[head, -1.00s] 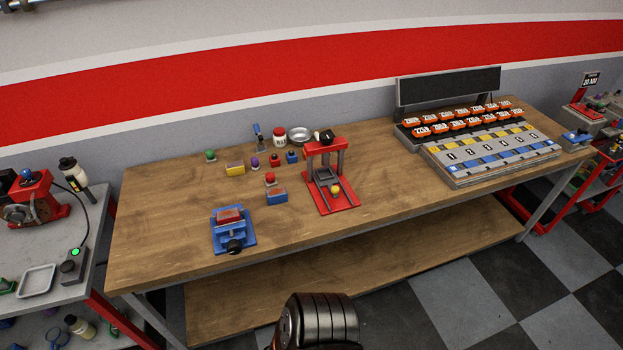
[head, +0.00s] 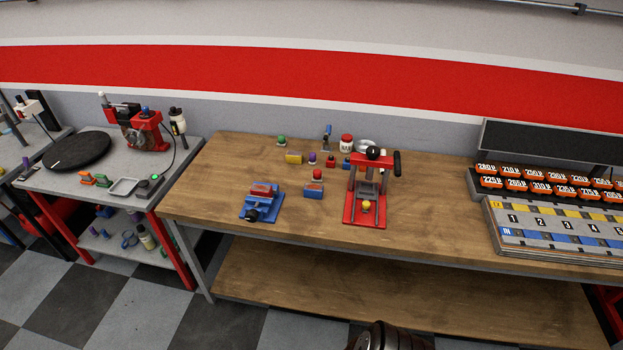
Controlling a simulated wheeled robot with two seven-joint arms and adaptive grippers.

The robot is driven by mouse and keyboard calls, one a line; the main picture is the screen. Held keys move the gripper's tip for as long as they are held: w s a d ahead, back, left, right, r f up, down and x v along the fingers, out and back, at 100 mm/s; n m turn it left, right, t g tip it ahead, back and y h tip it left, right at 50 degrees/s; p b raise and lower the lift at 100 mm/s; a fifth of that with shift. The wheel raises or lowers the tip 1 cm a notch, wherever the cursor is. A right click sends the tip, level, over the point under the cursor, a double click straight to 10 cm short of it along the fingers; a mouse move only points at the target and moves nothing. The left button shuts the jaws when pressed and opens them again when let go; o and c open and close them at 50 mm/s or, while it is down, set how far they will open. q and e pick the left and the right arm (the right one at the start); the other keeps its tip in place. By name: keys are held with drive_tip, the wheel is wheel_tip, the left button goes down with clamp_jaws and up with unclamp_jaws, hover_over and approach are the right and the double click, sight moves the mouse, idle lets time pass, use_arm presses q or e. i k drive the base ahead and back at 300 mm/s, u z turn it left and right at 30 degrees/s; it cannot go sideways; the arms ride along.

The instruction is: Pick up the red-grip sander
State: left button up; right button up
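On the wooden workbench (head: 240,170), a small tool with a round red grip (head: 317,174) stands just behind a blue block (head: 313,191); it looks like the red-grip sander, though it is too small to be sure. Another small red-topped piece (head: 331,160) stands farther back, beside a purple-topped one (head: 312,158). Neither gripper can be made out. Only a dark ribbed part of mine shows at the bottom edge, well in front of the bench.
A blue vise (head: 262,204) stands left of the blue block and a red press (head: 364,212) right of it. A yellow block (head: 293,158) and a green-topped piece (head: 282,140) are behind. A numbered rack (head: 550,235) fills the right. A grey side table (head: 184,165) stands left.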

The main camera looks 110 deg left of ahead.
sight(317, 178)
drive_tip(key=u, duration=3.95)
